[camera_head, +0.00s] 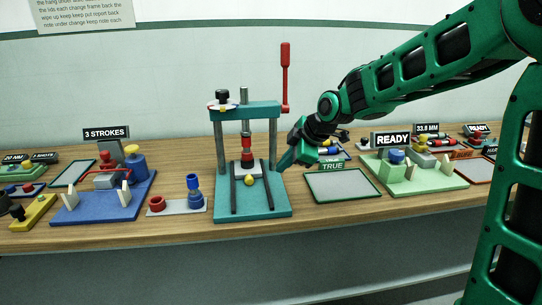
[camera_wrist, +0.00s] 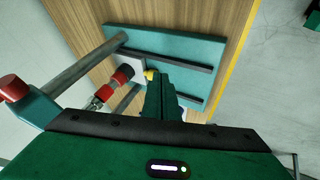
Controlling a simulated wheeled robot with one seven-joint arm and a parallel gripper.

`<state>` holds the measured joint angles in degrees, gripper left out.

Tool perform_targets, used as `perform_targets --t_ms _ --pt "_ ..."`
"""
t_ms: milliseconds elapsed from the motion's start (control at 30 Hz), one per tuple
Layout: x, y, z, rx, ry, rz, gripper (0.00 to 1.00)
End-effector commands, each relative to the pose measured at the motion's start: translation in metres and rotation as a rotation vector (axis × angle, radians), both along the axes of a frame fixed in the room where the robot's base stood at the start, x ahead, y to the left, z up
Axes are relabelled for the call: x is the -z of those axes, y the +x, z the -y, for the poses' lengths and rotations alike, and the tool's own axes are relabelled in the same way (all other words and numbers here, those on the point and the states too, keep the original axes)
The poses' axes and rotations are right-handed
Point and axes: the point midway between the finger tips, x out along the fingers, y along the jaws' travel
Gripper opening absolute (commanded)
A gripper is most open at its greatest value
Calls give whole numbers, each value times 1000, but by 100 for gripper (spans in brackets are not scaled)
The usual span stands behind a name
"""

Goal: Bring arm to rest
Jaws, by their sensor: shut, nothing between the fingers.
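My arm is green and reaches in from the right in the head view. My gripper (camera_head: 290,160) hangs over the bench just right of the teal press (camera_head: 270,207), its fingers pointing down and left. In the wrist view my gripper (camera_wrist: 165,78) is shut and empty, above the press base (camera_wrist: 150,45). I cannot tell from these views whether the fingertips touch the press.
A tall red lever (camera_head: 285,75) rises at the press's right side, close to my gripper. A grey tray (camera_head: 342,186) marked TRUE and a green fixture board (camera_head: 430,183) lie to the right. A blue fixture board (camera_head: 100,208) stands left. Air above the bench is mostly open.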

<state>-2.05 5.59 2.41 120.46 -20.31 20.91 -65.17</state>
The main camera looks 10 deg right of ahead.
Motion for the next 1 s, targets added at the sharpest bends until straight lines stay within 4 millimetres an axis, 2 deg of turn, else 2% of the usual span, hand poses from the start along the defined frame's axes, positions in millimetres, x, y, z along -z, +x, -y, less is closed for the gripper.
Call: perform_targets --t_ms 67,167,267,400,467,600,700,800,900,1000 --pt "-1 -9 19 63 -3 -27 0" --pt "0 -32 59 218 -5 -100 0" --pt "1 -70 111 438 2 -196 0" --pt "5 -136 176 779 32 -329 0" --pt "7 -168 199 929 51 -384 0" --pt "14 -248 241 1289 109 -508 0" --pt "20 -302 257 1527 156 -587 0" --pt "25 -345 265 1719 196 -650 0" --pt "29 -373 267 1844 224 -691 0" --pt "32 -386 267 1908 236 -713 0"
